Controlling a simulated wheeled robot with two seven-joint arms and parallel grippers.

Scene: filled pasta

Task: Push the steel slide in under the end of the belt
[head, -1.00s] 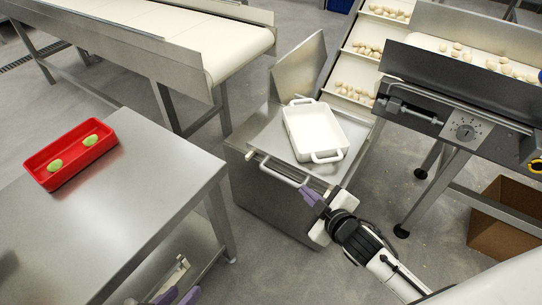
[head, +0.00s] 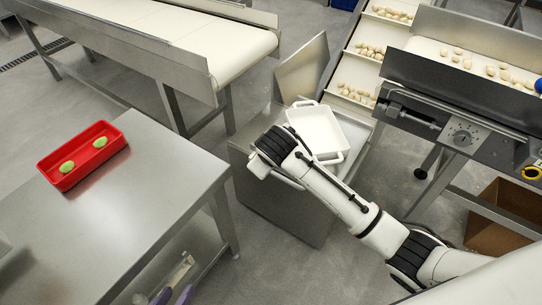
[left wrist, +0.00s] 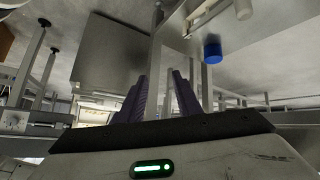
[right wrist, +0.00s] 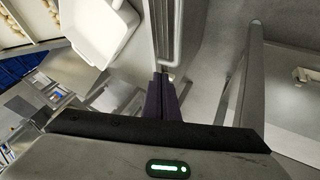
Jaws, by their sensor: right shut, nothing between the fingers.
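The steel slide (head: 361,136) is a flat plate on a steel cabinet, with a white two-handled dish (head: 318,130) on it. Its bar handle (head: 290,181) is at the near-left edge, partly covered by my right arm. My right wrist hides the right gripper in the head view. In the right wrist view the right gripper (right wrist: 168,75) is shut and empty, its tips close to the end of a steel bar (right wrist: 170,35); contact cannot be told. My left gripper (head: 173,295) is low at the bottom edge, away from the slide; its fingers stand apart and empty in the left wrist view (left wrist: 159,75).
A steel table (head: 130,205) with a red tray (head: 83,156) stands left. A cream belt (head: 225,38) ends behind the slide. A sloping pasta conveyor (head: 357,70) and a machine with a dial (head: 462,134) stand right. An open cardboard box (head: 497,215) is on the floor.

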